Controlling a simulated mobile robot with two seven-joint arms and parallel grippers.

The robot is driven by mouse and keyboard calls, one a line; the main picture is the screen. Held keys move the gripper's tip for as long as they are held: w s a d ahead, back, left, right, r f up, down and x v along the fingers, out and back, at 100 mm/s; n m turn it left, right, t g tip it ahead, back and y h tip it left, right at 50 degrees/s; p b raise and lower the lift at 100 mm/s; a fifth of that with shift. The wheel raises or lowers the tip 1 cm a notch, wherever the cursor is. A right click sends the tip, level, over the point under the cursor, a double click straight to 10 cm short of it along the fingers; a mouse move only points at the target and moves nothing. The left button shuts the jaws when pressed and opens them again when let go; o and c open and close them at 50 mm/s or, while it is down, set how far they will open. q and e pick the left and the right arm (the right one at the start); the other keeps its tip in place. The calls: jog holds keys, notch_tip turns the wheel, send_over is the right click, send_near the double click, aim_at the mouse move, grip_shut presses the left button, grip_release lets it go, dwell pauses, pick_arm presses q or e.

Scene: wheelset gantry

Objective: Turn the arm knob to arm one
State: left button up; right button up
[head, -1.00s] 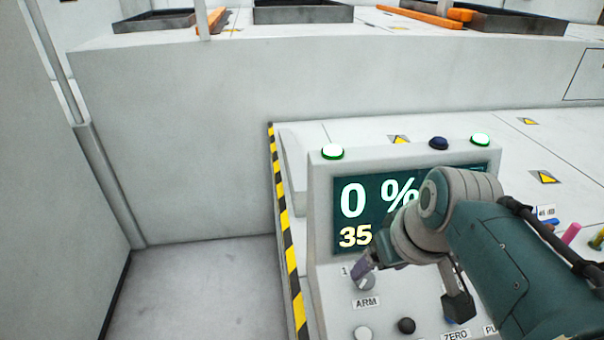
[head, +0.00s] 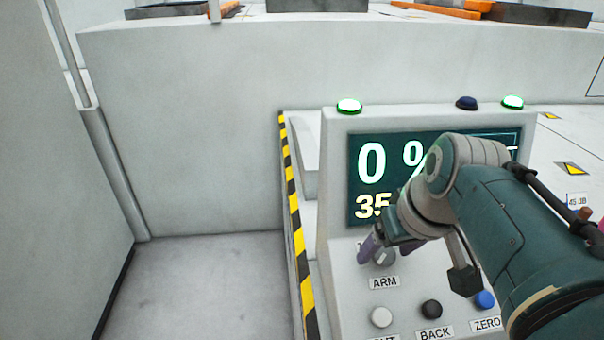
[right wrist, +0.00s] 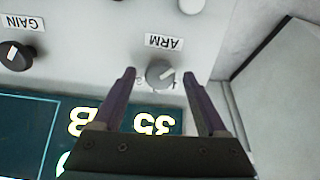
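The arm knob (head: 384,258) is a small grey knob above the ARM label on the console's sloped front. It also shows in the right wrist view (right wrist: 160,75), upside down, with a pale pointer line and small position marks beside it, partly hidden. My right gripper (head: 388,247) is at the knob. In the right wrist view its two purple fingers are apart, one on each side of the knob, with a visible gap on both sides. In the head view my right arm hides part of the display (head: 365,195). My left gripper is not in view.
A white button (head: 381,317), a black BACK button (head: 431,309) and a blue ZERO button (head: 485,299) sit below the knob. A GAIN knob (right wrist: 15,56) is beside it in the wrist view. Lamps top the console; a striped edge (head: 298,235) runs along its left.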

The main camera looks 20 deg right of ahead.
grip_shut()
dwell(0.4)
jog(key=shift+r+n+p, duration=0.1)
jog(key=shift+n+p, duration=0.55)
jog(key=shift+n, duration=0.05)
jog(key=shift+n+p, duration=0.85)
jog(key=shift+n, duration=0.25)
jog(key=n+p, duration=0.1)
jog(key=n, duration=0.2)
jog(key=shift+p, duration=0.3)
jog(key=shift+n+h+p, duration=0.3)
jog(key=shift+n+p, duration=0.05)
jog(key=shift+n, duration=0.75)
jog(key=shift+f, duration=0.2)
